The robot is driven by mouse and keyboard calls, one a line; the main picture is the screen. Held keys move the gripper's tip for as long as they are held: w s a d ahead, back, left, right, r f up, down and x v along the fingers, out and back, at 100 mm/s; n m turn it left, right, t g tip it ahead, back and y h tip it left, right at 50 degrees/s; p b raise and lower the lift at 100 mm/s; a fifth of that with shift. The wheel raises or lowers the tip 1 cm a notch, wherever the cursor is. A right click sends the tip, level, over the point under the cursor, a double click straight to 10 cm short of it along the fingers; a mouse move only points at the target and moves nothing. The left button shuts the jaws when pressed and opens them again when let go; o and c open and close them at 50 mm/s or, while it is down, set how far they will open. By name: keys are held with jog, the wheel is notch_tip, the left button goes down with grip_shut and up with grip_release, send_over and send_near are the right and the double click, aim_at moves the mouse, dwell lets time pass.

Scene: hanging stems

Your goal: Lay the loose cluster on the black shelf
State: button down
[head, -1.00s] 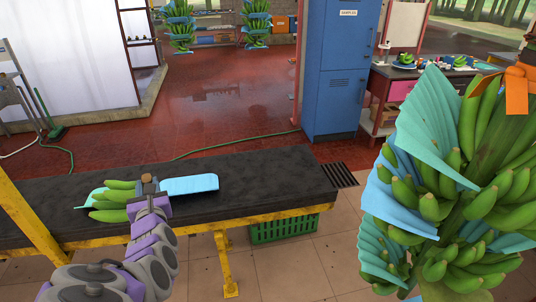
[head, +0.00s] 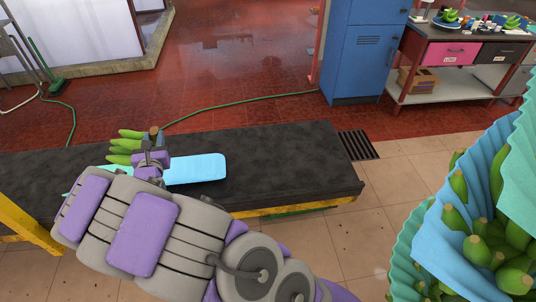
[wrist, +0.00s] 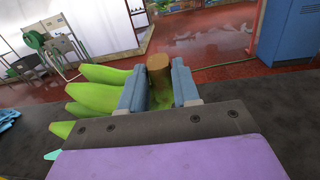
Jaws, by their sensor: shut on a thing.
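The loose cluster of green bananas (head: 124,146) is at the black shelf (head: 290,155), left of the shelf's middle in the head view. My gripper (head: 152,155) is shut on the cluster's brown cut stem end. In the wrist view the two blue-grey fingers (wrist: 158,88) press on either side of the stem, and the bananas (wrist: 95,88) point left. A light blue sheet (head: 197,168) shows right of my gripper, with a paler end at the left. I cannot tell whether the cluster touches the shelf.
A large hanging bunch (head: 485,230) with blue and teal sheets fills the right side. A blue locker (head: 365,55) and a table with drawers (head: 458,55) stand beyond. The shelf's right half is clear. A green hose (head: 235,107) lies on the red floor.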

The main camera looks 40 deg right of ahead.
jog(key=s+d+f+m+g+h, duration=0.1)
jog(key=d+f+m+g+h, duration=0.4)
jog(key=d, duration=0.6)
jog(key=s+d+f+m+g+h, duration=0.2)
jog(key=d+f, duration=0.5)
jog(key=d, duration=0.5)
jog(key=s+d+f+m+g, duration=0.2)
jog(key=s+d+f+g, duration=0.1)
jog(key=d, duration=0.1)
jog(key=s+d+f+m+g+h, duration=0.1)
jog(key=s+d+f+m+g, duration=0.1)
jog(key=s+d+f+g, duration=0.1)
jog(key=s+d+f+m+g+h, duration=0.1)
jog(key=s+d+f+g, duration=0.2)
jog(key=s+d+f, duration=0.1)
jog(key=shift+s+d+f+m, duration=0.3)
jog(key=shift+s+d+m, duration=0.1)
jog(key=shift+s+d, duration=0.2)
jog(key=shift+a+h, duration=0.3)
jog(key=shift+a, duration=0.5)
jog(key=c, duration=1.1)
grip_release()
jog(key=shift+d+f, duration=0.15)
jog(key=shift+d, duration=0.35)
jog(key=shift+o, duration=0.5)
jog(key=shift+a, duration=0.1)
jog(key=shift+o, duration=1.3)
jog(key=shift+a+r, duration=0.2)
jog(key=shift+a, duration=0.8)
jog(key=shift+d, duration=0.1)
